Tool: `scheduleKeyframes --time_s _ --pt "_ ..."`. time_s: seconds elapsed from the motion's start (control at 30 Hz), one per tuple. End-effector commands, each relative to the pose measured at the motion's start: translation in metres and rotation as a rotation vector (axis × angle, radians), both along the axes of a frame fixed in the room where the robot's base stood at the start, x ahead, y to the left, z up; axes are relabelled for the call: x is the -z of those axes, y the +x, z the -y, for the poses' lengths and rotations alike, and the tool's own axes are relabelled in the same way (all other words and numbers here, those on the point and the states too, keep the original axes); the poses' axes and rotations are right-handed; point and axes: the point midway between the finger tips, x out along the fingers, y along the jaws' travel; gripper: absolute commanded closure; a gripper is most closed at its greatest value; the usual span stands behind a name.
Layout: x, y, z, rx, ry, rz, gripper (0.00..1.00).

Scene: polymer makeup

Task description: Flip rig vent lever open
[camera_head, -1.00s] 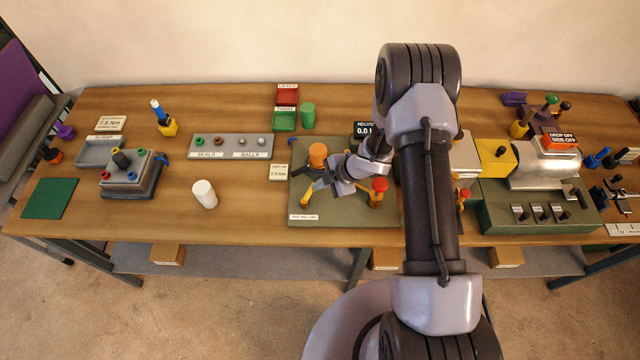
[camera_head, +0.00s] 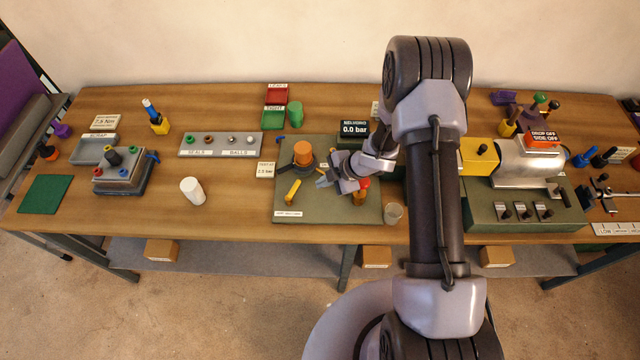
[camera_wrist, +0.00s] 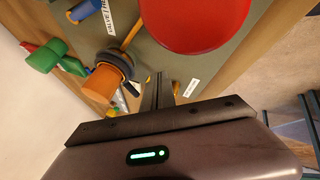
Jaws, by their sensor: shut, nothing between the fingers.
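The rig is a grey-green plate (camera_head: 325,208) on the bench, with an orange cylinder (camera_head: 303,150) on a dark collar and a red-topped orange post (camera_head: 362,190). A yellow lever (camera_head: 292,191) stands tilted at the plate's front left; which vent position it is in I cannot tell. My gripper (camera_head: 322,182) is shut and empty, over the plate just right of the lever and apart from it. In the wrist view its fingers (camera_wrist: 160,88) lie together, with the orange cylinder (camera_wrist: 101,84) to the left and a large red disc (camera_wrist: 185,18) close above.
A display (camera_head: 354,129) reading 0.0 bar stands behind the plate. My arm hides part of the bench at the right.

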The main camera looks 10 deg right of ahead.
Motion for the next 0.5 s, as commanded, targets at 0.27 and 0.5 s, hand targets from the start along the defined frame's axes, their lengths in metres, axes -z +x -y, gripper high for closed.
scheduleKeyframes --time_s 0.27,0.5 --pt "-0.054 0.003 0.034 -0.001 -0.001 0.002 1.00" --pt "-0.068 0.004 0.045 -0.002 0.000 0.000 1.00"
